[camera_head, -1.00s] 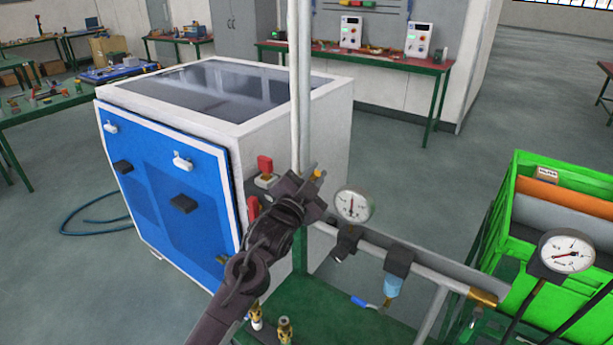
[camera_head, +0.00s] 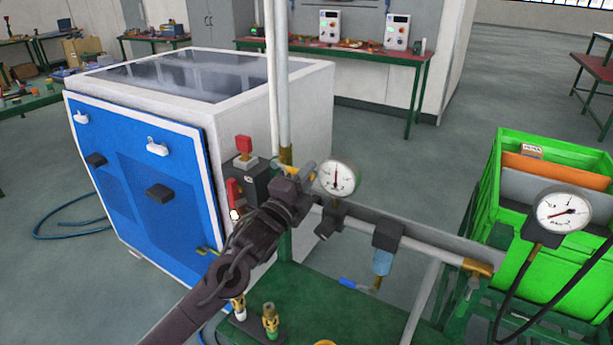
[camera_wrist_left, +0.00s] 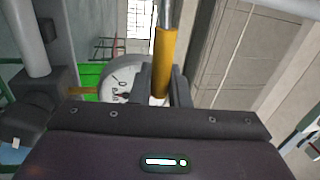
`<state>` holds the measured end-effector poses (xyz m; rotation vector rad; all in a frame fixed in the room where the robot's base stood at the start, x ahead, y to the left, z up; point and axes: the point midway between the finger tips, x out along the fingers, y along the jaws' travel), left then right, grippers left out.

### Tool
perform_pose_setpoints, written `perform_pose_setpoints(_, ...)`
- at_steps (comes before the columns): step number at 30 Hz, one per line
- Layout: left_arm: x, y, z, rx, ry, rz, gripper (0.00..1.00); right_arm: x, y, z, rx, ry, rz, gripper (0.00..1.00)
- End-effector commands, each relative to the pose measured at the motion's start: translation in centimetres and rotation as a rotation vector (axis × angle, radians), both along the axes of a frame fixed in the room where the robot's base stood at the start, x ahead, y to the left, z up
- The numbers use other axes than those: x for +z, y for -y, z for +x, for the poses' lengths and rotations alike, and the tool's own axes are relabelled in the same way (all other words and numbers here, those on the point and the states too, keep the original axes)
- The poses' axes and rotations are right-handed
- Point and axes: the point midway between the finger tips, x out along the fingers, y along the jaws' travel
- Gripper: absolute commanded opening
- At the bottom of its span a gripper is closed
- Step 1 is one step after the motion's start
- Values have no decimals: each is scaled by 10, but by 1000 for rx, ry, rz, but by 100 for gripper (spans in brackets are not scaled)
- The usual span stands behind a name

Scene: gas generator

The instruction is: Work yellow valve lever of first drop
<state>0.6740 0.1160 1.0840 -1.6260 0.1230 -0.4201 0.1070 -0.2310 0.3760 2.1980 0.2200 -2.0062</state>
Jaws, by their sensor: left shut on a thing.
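The yellow valve lever (camera_wrist_left: 165,62) stands upright between the fingers of my left gripper (camera_wrist_left: 160,88) in the left wrist view. The fingers are shut on its yellow sleeve. In the head view my left gripper (camera_head: 303,180) is beside the vertical pipe, just left of a round pressure gauge (camera_head: 337,178). Only a small yellow part (camera_head: 288,170) shows there beside the gripper; the rest of the lever and the valve body are hidden by the gripper. The gauge also shows behind the fingers in the wrist view (camera_wrist_left: 120,84). My right gripper is not in view.
A green crate (camera_head: 560,155) and a second gauge (camera_head: 563,211) are at right.

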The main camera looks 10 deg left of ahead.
Motion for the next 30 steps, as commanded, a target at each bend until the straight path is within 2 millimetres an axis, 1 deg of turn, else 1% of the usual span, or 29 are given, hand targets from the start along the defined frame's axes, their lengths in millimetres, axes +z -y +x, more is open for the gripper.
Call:
perform_pose_setpoints(1, -4, 0, 0, -2, 4, 16, 0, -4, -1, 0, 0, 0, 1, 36)
perform_pose_setpoints(4, -6, 1, 0, -2, 12, 38, 0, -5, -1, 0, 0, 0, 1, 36)
perform_pose_setpoints(20, -8, 1, 0, -3, 16, 60, 0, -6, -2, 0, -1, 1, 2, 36)
perform_pose_setpoints(21, -8, 1, -1, -3, 16, 60, 20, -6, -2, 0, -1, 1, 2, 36)
perform_pose_setpoints(24, -8, 1, 0, -2, 16, 59, 33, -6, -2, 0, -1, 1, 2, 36)
perform_pose_setpoints(25, -8, 1, 0, -2, 17, 58, 35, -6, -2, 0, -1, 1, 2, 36)
perform_pose_setpoints(30, -7, 1, 0, -1, 18, 57, 35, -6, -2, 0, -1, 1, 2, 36)
